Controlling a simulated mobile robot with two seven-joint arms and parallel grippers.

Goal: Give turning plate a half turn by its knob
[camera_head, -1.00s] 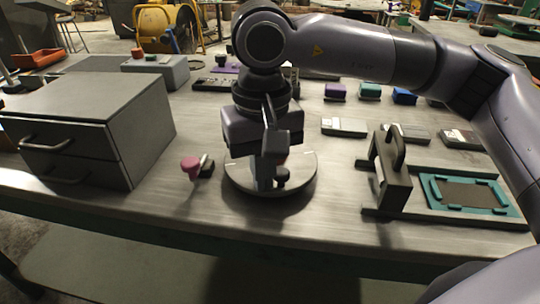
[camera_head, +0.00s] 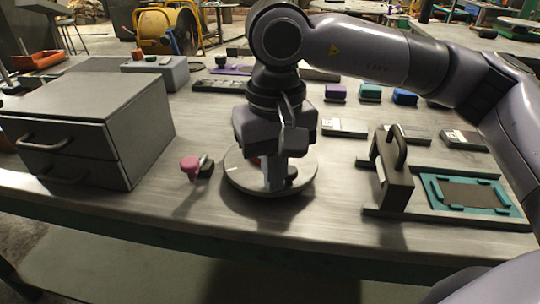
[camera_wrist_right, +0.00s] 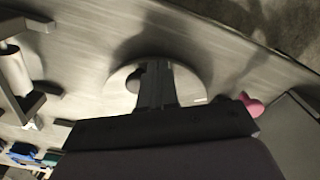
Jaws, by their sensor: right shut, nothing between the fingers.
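The turning plate (camera_head: 236,178) is a round, pale metal disc on the workbench, partly hidden behind my right arm. My right gripper (camera_head: 274,184) points down over the plate and is shut with nothing between its fingers. The dark knob (camera_head: 291,174) shows just right of the fingers, partly covered by them. In the right wrist view the plate (camera_wrist_right: 197,77) lies beneath the fingers (camera_wrist_right: 155,80), and the dark knob (camera_wrist_right: 134,82) is close on their left side. I cannot tell whether the fingers touch it. My left gripper is not in view.
A pink-knobbed piece (camera_head: 190,164) stands left of the plate. A grey drawer cabinet (camera_head: 85,120) is farther left. A bracket with a handle (camera_head: 393,175) and a teal frame (camera_head: 510,208) stand on the right. The bench front is clear.

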